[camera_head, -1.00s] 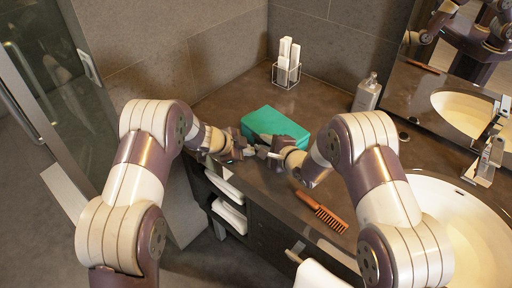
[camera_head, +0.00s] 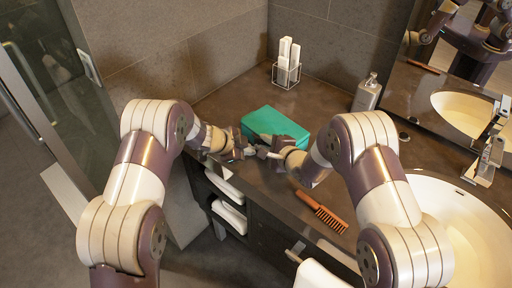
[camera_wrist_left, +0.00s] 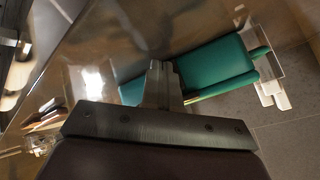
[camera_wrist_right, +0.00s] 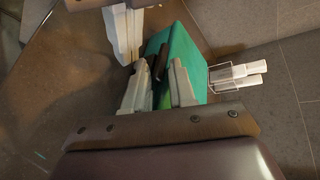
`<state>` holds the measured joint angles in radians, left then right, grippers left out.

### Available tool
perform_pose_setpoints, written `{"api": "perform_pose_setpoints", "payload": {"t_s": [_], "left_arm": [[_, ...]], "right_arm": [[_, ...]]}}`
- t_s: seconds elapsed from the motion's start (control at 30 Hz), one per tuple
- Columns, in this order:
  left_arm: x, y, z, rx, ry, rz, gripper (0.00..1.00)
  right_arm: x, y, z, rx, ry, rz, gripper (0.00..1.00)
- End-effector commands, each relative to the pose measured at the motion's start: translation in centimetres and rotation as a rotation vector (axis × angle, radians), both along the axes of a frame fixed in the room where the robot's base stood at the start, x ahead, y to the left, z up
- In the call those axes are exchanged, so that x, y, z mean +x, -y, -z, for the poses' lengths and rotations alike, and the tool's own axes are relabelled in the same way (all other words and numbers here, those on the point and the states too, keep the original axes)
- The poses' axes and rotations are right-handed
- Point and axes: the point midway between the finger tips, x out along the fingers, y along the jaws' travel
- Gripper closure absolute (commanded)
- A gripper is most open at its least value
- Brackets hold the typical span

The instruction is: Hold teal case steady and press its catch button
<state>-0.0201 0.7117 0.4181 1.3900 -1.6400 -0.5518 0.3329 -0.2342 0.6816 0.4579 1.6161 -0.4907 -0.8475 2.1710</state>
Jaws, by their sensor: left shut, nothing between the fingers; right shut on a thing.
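The teal case (camera_head: 277,122) lies on the dark counter, in front of both grippers in the head view. My left gripper (camera_head: 250,152) is shut and empty at the case's near side; its closed fingertips (camera_wrist_left: 160,70) overlap the case (camera_wrist_left: 215,65) in the left wrist view. My right gripper (camera_head: 264,152) is shut on the case's near edge; in the right wrist view its fingers (camera_wrist_right: 158,90) straddle part of the case (camera_wrist_right: 180,55). A small dark piece shows between those fingers. The catch button is hidden or too small to make out.
A wire holder with white rolls (camera_head: 287,62) stands behind the case. A soap bottle (camera_head: 367,92) stands at the back right. An orange comb (camera_head: 321,211) lies near the front edge, left of the sink (camera_head: 470,225). Counter left of the case is clear.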

Motion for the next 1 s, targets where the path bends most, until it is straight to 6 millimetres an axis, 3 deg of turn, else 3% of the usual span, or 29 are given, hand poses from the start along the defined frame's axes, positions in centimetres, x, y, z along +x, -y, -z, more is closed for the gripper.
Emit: {"api": "perform_pose_setpoints", "payload": {"t_s": [0.03, 0.53, 1.0], "left_arm": [[-0.2, -0.2, 0.1, 0.000, -0.001, -0.001, 1.00], [-1.0, -1.0, 0.1, 0.000, -0.001, -0.001, 1.00], [-4.2, -4.0, 0.1, -0.001, -0.002, -0.002, 1.00]], "right_arm": [[-0.5, 0.2, 1.2, -0.010, -0.027, 0.002, 1.00], [-0.5, 0.2, 1.2, -0.010, -0.027, 0.002, 1.00], [-0.5, 0.2, 1.2, -0.010, -0.027, 0.002, 1.00]]}}
